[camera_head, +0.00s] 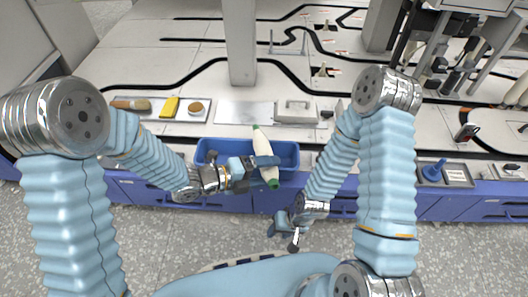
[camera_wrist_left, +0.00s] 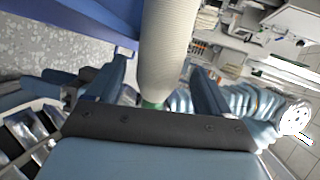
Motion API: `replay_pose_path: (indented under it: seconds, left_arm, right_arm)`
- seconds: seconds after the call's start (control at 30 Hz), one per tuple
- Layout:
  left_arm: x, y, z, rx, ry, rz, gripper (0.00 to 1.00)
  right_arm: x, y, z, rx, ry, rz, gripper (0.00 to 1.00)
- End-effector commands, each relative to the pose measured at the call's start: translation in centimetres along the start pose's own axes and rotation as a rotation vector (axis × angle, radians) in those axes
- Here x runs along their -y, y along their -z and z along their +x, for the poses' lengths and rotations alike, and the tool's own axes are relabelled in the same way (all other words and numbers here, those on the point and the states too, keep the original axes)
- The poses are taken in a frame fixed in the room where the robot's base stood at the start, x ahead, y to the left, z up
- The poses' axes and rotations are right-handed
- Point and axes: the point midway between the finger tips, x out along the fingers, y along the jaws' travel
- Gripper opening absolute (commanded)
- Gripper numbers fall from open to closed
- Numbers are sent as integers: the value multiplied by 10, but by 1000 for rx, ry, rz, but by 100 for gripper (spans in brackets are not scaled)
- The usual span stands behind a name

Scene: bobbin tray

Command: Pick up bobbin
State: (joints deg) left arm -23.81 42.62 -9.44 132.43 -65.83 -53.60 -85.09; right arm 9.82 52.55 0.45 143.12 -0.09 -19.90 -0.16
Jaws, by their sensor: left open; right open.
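The bobbin (camera_head: 264,147) is a long cream spool with green ends. It lies tilted across the blue tray (camera_head: 207,146), its near green end over the tray's front edge. My left gripper (camera_head: 262,172) is at the bobbin's near part, one finger crossing over it. In the left wrist view the bobbin (camera_wrist_left: 165,50) stands between the two spread fingers of the left gripper (camera_wrist_left: 163,88), with a gap at the left finger. Contact at the right finger is unclear. My right gripper (camera_head: 284,233) is open and empty, low in front of the bench.
A metal tray with a brush (camera_head: 131,104), a yellow item (camera_head: 169,107) and a round dish (camera_head: 196,107) stands left behind the blue tray. A grey box (camera_head: 296,110) sits behind it. A blue funnel-like item (camera_head: 434,171) is at right. Floor in front is clear.

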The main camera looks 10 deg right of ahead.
Motion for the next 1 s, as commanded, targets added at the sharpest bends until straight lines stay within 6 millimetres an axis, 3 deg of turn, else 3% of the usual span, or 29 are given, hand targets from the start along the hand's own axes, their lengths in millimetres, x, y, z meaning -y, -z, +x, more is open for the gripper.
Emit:
replay_pose_path:
  seconds: [0.2,0.5,0.9,1.0]
  left_arm:
    - [-3,2,34,-2,-1,1,81]
    - [-2,1,38,1,0,0,79]
    - [-2,1,38,1,0,0,18]
    - [-2,1,38,1,-1,0,16]
  right_arm:
    - [-1,0,2,1,1,0,43]
    - [-1,0,2,1,1,0,43]
    - [-1,0,2,1,1,0,43]
    - [-1,0,2,1,1,0,43]
